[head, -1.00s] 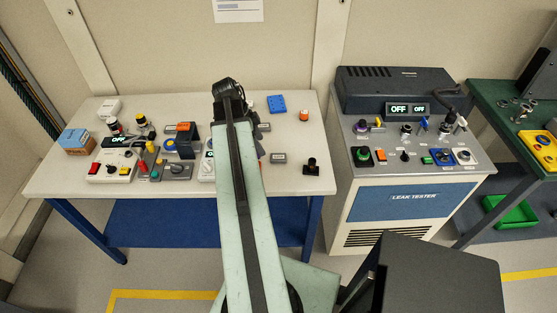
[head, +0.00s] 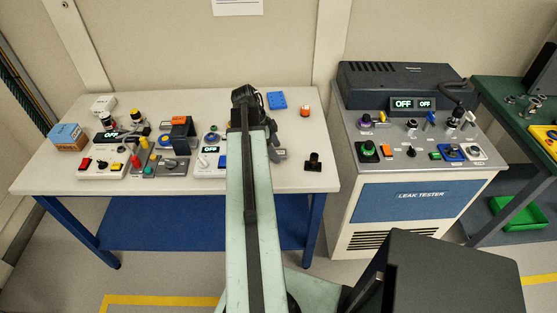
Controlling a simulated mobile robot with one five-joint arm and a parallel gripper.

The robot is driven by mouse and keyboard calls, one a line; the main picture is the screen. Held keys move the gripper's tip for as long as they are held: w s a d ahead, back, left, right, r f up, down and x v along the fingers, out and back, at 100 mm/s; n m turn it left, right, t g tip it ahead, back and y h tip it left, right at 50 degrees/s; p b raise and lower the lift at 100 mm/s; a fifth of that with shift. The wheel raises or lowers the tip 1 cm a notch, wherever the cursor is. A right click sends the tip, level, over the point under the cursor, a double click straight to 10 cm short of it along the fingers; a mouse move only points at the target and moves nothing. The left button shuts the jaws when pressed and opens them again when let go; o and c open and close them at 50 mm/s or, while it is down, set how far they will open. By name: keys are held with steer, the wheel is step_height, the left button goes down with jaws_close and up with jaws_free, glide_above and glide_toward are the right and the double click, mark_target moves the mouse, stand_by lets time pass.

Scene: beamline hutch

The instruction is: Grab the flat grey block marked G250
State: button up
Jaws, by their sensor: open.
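A small flat grey block (head: 279,155) lies on the white table, just right of my arm in the head view. My arm hides part of it, and any marking on it is too small to read. I cannot tell whether it is the one marked G250. My arm reaches up over the table from the bottom of the view, with its dark upper joint above the table's middle. My gripper is hidden behind the arm, so its place relative to the block cannot be seen.
The white table (head: 75,158) holds control boxes and knobs on its left. A blue block (head: 277,100), an orange-and-white part (head: 305,109) and a black part (head: 313,162) stand right of my arm. The leak tester (head: 415,195) stands to the right, across a gap.

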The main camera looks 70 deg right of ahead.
jaws_close()
step_height(320, 180, up, 10)
steer(key=p, duration=1)
